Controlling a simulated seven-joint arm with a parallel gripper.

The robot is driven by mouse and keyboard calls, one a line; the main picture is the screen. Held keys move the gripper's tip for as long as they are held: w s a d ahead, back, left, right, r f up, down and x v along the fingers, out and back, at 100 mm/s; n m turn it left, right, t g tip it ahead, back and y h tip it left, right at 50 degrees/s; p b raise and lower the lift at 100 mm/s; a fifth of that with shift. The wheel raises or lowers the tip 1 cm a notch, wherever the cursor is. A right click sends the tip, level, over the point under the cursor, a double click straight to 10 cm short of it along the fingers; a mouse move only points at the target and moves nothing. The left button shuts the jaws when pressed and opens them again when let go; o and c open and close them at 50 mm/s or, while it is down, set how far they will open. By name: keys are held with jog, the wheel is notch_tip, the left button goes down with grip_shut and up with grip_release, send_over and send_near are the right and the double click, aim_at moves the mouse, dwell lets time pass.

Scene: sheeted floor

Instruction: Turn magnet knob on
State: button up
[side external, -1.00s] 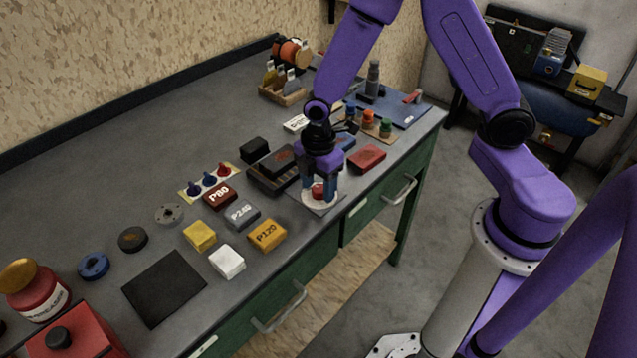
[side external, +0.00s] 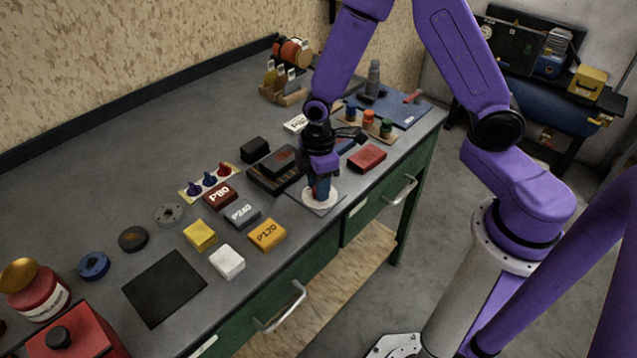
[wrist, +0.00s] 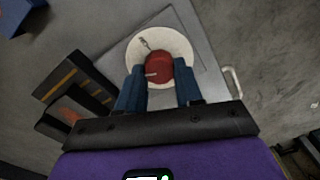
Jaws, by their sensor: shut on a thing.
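The magnet knob is a red round knob (wrist: 159,66) with a pale line pointing left in the wrist view. It sits on a white round dial (wrist: 178,42) with a small dark mark near its upper left, on a grey square plate. The dial also shows in the side view (side external: 328,204) at the bench's front edge. My gripper (wrist: 160,80) has its blue fingers on either side of the knob, shut on it. In the side view my gripper (side external: 320,190) points down over the dial, and its fingers hide the knob.
Dark blocks (side external: 275,170) lie just left of my gripper, and a red block (side external: 367,158) lies to its right. Several sanding blocks, such as the yellow one (side external: 268,234), lie nearer the camera. A black mat (side external: 164,288) lies further left.

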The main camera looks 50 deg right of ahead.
jog(key=m, duration=0.6)
jog(key=shift+m, duration=0.3)
jog(key=m, duration=0.6)
jog(key=shift+d+m, duration=0.15)
jog(key=shift+m, duration=0.15)
jog(key=o, duration=1)
jog(key=shift+o, duration=0.2)
jog(key=shift+w, duration=0.1)
notch_tip(320, 180, up, 17)
jog(key=shift+r, duration=0.2)
